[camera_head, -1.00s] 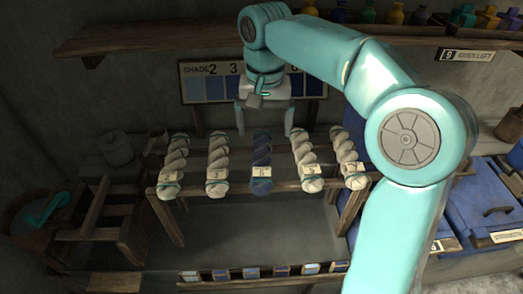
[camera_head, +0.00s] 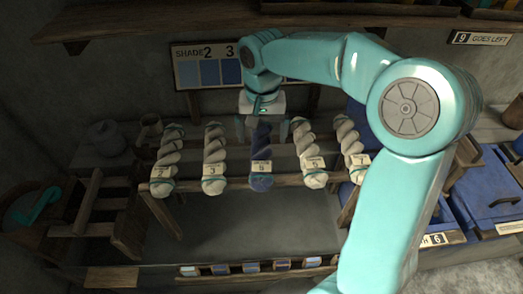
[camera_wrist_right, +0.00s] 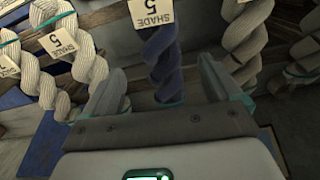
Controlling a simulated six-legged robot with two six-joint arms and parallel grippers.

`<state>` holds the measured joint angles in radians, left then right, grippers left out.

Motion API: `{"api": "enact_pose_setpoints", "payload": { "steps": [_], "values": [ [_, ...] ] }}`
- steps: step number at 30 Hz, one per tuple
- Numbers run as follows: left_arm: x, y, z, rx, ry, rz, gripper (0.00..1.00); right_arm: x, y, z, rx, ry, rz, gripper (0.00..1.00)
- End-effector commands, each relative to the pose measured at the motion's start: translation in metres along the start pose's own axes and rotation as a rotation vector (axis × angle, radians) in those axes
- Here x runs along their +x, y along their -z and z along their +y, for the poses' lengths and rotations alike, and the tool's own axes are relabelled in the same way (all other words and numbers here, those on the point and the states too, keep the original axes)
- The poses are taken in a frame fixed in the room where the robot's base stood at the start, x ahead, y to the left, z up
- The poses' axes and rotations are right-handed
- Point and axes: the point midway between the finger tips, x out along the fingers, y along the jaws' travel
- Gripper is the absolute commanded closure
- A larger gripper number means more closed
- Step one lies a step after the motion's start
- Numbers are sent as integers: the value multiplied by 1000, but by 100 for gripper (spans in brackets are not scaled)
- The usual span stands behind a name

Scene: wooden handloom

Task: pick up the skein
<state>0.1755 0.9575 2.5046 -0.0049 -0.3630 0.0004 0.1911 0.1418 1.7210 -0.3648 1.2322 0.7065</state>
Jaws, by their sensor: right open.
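Several twisted skeins hang in a row on a wooden rack. The middle skein (camera_head: 261,150) is dark blue with a tag reading 5; the others, such as the pale skein (camera_head: 214,160) to its left, are off-white. My right gripper (camera_head: 262,133) is open at the blue skein's upper part, one finger on each side. In the right wrist view the blue skein (camera_wrist_right: 162,62) lies between the spread fingers of the gripper (camera_wrist_right: 170,88), with its tag reading SHADE 5 upside down. Whether the fingers touch it cannot be told. My left gripper is not seen.
The rack rail (camera_head: 232,183) runs under the skeins. Pale skeins stand close on both sides of the gripper. A shade board (camera_head: 205,70) is behind, and a blue bin (camera_head: 490,195) stands at the right. A wooden shelf (camera_head: 170,18) crosses above.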

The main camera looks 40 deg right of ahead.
Motion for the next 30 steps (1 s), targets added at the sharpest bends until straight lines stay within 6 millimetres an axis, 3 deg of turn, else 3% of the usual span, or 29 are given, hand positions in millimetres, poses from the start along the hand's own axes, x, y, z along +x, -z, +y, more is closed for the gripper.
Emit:
{"api": "enact_pose_setpoints", "payload": {
  "steps": [8, 15, 23, 24, 30],
  "values": [
    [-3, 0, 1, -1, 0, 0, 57, 25, 5, 0, 0, -2, -2, 8],
    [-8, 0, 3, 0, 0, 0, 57, 61, 12, -1, 0, -1, -2, 8],
    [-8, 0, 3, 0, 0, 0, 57, 67, 12, -2, 0, 1, 1, 8],
    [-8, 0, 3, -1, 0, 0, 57, 67, 12, -2, 0, 0, 1, 12],
    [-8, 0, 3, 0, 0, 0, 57, 67, 12, -2, 0, 1, 1, 74]
  ]
}}
